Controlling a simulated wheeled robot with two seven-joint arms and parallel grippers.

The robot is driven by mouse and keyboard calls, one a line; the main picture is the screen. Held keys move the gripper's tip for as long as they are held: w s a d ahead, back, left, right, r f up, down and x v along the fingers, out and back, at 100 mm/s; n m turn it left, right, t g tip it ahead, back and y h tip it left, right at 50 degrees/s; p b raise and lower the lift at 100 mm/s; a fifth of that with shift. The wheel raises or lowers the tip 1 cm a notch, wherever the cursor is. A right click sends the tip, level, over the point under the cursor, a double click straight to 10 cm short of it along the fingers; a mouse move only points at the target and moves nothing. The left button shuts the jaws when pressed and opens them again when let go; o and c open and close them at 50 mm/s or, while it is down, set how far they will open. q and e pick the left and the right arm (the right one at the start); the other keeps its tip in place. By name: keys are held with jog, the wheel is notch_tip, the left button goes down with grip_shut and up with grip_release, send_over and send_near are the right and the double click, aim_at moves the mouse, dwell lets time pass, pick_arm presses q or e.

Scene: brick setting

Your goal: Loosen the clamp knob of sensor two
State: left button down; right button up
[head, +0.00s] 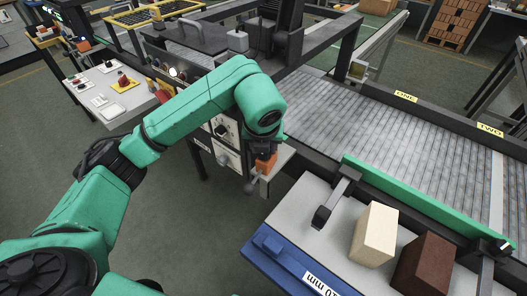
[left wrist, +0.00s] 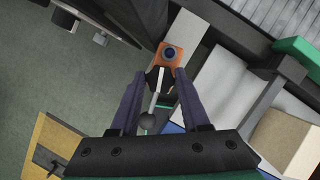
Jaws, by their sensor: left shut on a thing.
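My left gripper (head: 262,148) reaches down at the corner of the grey machine by the conveyor. In the left wrist view its fingertips (left wrist: 162,80) close on a small dark part just below an orange block (left wrist: 170,52) with a dark blue round piece on top. A silver lever with a black ball end (left wrist: 147,121) runs back between the fingers. The orange block also shows in the head view (head: 265,163), with the lever's ball end hanging beside it. A yellow "TWO" label (head: 490,130) sits on the conveyor's far rail. I cannot make out a sensor there. My right gripper is out of view.
A "ONE" label (head: 405,96) sits left along the same conveyor (head: 400,130). A green guide rail (head: 420,205) borders it. A pale block (head: 374,234) and a dark brown block (head: 423,265) stand on the near table. Open floor lies below my left arm.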

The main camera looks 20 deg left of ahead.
pick_arm(q)
jog(key=n+y+b, duration=0.1)
jog(key=n, duration=0.1)
jog(key=shift+w+n, duration=0.1)
jog(key=shift+n, duration=0.3)
jog(key=shift+d+r+n+y, duration=0.15)
jog(key=shift+n+y, duration=0.25)
jog(key=shift+n, duration=0.5)
jog(key=n+g+p, duration=0.1)
jog(key=n, duration=0.1)
jog(key=n+y+p, duration=0.1)
jog(key=n+p, duration=0.1)
jog(key=shift+w+r+n+g, duration=0.1)
jog(key=shift+r+n+g, duration=0.1)
jog(key=shift+n+g, duration=0.15)
jog(key=shift+f+n+g+y+p, duration=0.15)
jog(key=shift+n+g+p, duration=0.3)
jog(key=shift+n, duration=0.55)
jog(key=shift+f+n+g+y+p, duration=0.15)
jog(key=shift+n+g+p, duration=0.25)
jog(key=shift+n, duration=0.55)
jog(key=shift+c, duration=1.9)
grip_release()
